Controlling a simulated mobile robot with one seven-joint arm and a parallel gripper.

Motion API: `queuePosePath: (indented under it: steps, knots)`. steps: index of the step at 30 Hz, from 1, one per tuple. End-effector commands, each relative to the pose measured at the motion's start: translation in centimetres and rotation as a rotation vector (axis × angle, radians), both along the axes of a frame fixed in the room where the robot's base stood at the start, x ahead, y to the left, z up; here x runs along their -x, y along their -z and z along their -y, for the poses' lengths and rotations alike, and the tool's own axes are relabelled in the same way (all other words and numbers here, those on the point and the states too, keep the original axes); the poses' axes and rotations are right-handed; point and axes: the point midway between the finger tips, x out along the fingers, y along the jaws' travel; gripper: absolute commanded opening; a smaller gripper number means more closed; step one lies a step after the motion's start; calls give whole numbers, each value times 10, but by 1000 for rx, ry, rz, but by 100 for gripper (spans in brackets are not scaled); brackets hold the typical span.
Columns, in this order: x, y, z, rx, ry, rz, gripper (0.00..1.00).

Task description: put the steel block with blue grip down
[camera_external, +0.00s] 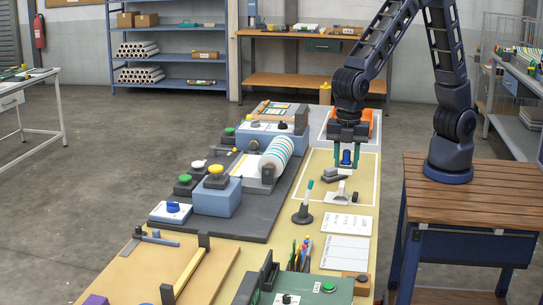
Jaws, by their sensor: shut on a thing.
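The steel block with blue grip (346,158) is between the fingers of my gripper (347,163). Its blue grip shows between the two greenish fingers, which point down and are shut on it. The block hangs over the yellowish bench top (365,215), inside or near a white-outlined area. A dark grey flat piece (334,175) lies just below and to the left of it. I cannot tell whether the block touches anything beneath it. The underside of the block is too small to make out.
The press with its striped roller (277,153) stands left of my gripper. An orange object (363,117) is behind the gripper. A white-bladed tool (340,197) and a brush in a dark stand (303,205) are in front. Paper sheets (346,249) lie nearer.

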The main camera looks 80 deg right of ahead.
Motion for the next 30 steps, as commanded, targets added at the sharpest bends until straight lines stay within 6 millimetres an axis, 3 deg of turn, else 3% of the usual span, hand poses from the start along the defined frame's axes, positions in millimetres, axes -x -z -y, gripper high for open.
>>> queuePosePath:
  steps: [18, 30]
  knots:
    - [1, 130, -1, 2, -1, -2, 11]
    - [1, 163, -1, 1, -1, -1, 11]
